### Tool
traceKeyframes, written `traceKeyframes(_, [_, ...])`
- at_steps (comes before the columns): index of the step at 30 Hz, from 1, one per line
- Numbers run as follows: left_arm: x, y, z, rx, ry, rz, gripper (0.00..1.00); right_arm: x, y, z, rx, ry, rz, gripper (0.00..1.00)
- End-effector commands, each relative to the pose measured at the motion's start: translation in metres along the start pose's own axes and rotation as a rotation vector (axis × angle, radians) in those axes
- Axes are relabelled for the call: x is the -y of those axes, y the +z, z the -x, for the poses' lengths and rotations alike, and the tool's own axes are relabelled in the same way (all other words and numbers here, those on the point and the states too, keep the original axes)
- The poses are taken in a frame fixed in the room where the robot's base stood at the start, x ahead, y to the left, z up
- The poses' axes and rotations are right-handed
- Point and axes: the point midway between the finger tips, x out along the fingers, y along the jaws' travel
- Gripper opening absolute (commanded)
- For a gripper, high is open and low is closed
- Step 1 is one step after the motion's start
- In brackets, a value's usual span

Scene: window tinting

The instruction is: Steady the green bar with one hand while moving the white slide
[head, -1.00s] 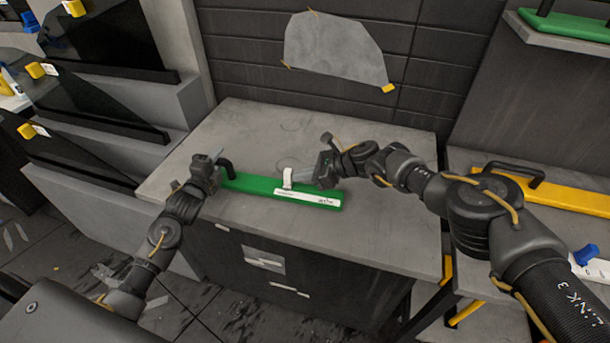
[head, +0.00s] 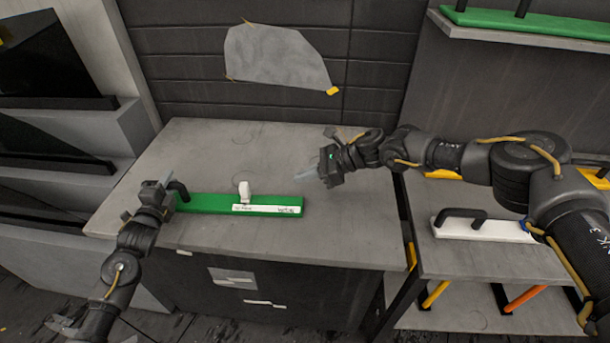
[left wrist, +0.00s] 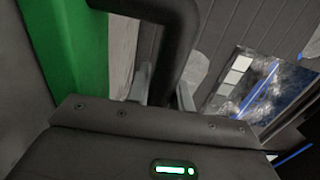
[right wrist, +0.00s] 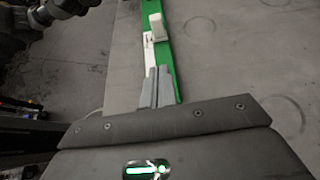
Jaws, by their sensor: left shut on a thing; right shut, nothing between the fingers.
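The green bar (head: 208,203) lies on the grey worktop with a black handle (head: 179,186) at its left end. The white slide (head: 244,192) stands upright near the bar's middle, by the left end of a white label strip (head: 270,209). My left gripper (head: 165,182) is shut on the black handle; the left wrist view shows the handle (left wrist: 176,45) between its fingers. My right gripper (head: 307,176) is shut and empty, above the worktop to the right of the slide and apart from it. In the right wrist view its closed fingers (right wrist: 158,88) overlap the bar (right wrist: 179,60), short of the slide (right wrist: 156,26).
The worktop (head: 240,145) is clear behind the bar. A grey sheet (head: 275,60) is taped to the back wall. At right, a shelf holds another green bar (head: 530,24), and a lower one holds a white bar (head: 480,229) with a black handle.

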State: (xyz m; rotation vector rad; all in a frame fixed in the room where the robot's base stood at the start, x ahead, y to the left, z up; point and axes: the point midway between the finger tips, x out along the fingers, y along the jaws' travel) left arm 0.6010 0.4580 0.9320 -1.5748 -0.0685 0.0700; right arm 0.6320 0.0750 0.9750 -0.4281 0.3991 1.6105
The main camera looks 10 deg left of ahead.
Motion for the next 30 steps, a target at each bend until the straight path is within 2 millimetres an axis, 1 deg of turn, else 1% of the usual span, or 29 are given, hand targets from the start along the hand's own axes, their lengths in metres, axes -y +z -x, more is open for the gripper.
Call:
traceKeyframes(1, [0.0029,0.0001,-0.0006,0.0,-0.007,0.003,0.0,0.0001,0.0001,0.0015,0.0,0.0,0.0,0.0])
traceKeyframes(7, [0.003,0.0001,-0.0006,0.0,-0.007,0.003,0.0,0.0002,0.0001,0.0016,0.0,0.0,0.0,0.0])
traceKeyframes(8, [0.003,0.0001,-0.0006,0.0,-0.007,0.003,0.23,0.0001,0.0001,0.0016,0.0,0.0,0.0,0.0])
traceKeyframes(13, [0.0021,0.0001,-0.0005,0.0,-0.005,0.002,0.46,0.0002,0.0001,0.0014,0.0,0.0,0.0,0.0])
traceKeyframes(14, [0.0019,0.0001,-0.0004,0.0,-0.004,0.002,0.48,0.0002,0.0,0.0013,0.0,0.0,0.0,0.0])
traceKeyframes(19, [0.001,0.0,-0.0002,0.0,-0.002,0.001,0.48,0.0002,0.0,0.0011,-0.001,0.0,0.0,0.0])
traceKeyframes(20, [0.0009,0.0,-0.0002,0.0,-0.002,0.001,0.5,0.0001,-0.0001,0.0011,-0.001,0.0,0.0,0.0])
traceKeyframes(24, [0.0005,0.0001,-0.0001,0.0,-0.001,0.001,0.69,0.0001,-0.0001,0.001,-0.001,0.0,0.0,0.0])
traceKeyframes(25, [0.0004,0.0,-0.0001,0.0,-0.001,0.001,0.7,0.0001,-0.0001,0.001,-0.001,0.0,0.0,0.0])
traceKeyframes(30, [0.0003,0.0,0.0,0.0,-0.001,0.0,0.7,0.0001,-0.0001,0.001,-0.001,0.0,0.0,0.0])
